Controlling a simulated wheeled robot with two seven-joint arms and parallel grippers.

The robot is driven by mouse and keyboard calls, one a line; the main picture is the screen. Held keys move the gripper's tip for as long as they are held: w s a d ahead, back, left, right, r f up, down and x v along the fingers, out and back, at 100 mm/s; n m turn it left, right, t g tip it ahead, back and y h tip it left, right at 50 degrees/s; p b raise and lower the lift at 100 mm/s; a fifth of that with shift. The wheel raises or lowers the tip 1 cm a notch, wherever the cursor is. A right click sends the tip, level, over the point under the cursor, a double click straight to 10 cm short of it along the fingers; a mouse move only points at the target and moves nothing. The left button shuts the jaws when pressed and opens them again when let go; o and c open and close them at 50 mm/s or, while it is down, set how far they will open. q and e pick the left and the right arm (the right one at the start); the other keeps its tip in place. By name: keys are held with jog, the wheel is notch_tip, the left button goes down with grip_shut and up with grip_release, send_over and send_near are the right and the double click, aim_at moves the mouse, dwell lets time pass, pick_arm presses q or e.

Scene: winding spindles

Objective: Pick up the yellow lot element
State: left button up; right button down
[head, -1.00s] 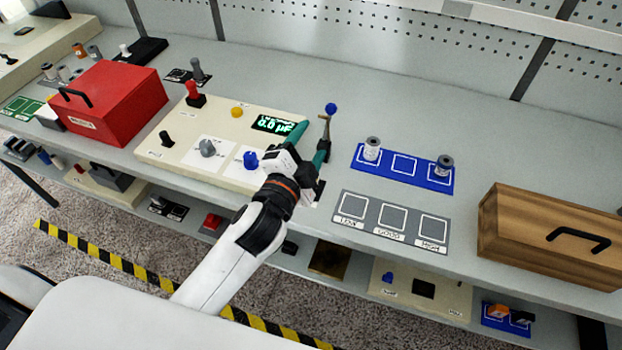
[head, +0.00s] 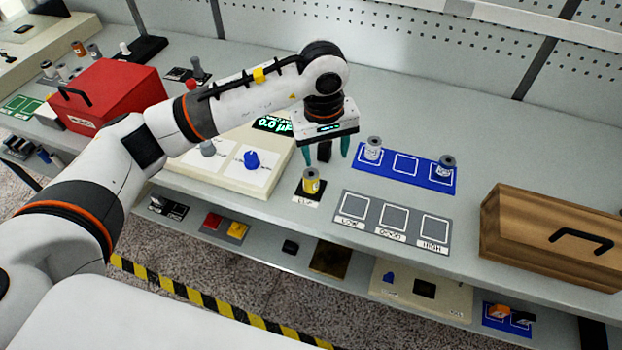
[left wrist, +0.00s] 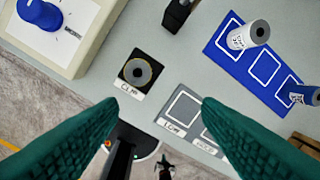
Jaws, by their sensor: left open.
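The yellow lot element (head: 310,181) is a small upright yellow cylinder on a black square holder with a white label (head: 306,200), at the front edge of the bench. In the left wrist view I see it from above as a grey-topped spool (left wrist: 137,72) in the black holder. My left gripper (head: 326,152) points down, open and empty, above and slightly behind the element in the head view. Its two green fingers (left wrist: 160,105) show in the left wrist view, apart from the element. My right gripper is not in view.
A cream meter box (head: 235,180) with a blue knob (head: 251,159) stands left of the element. A black post (left wrist: 177,15) stands behind it. To the right are a blue mat (head: 420,182) with two spools, a grey mat (head: 365,222) and a wooden box (head: 550,240).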

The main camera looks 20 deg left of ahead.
aim_at(311, 174)
pick_arm(q)
jog(key=shift+w+a+y, duration=0.2)
jog(key=shift+a+y, duration=0.1)
jog(key=shift+a, duration=0.3)
jog(key=shift+w+a+y, duration=0.15)
jog(key=shift+a+y, duration=0.15)
jog(key=shift+a, duration=0.25)
jog(key=f, duration=0.2)
jog(key=f+p, duration=0.1)
jog(key=f, duration=0.1)
jog(key=f+p, duration=0.1)
jog(key=f, duration=0.1)
jog(key=shift+w+a, duration=0.15)
jog(key=shift+w, duration=0.1)
jog(key=f+p, duration=0.2)
jog(key=f, duration=0.1)
jog(key=f+p, duration=0.1)
jog(key=shift+s+a+f, duration=0.15)
jog(key=shift+a+f, duration=0.15)
jog(key=shift+f, duration=0.35)
jog(key=c, duration=1.1)
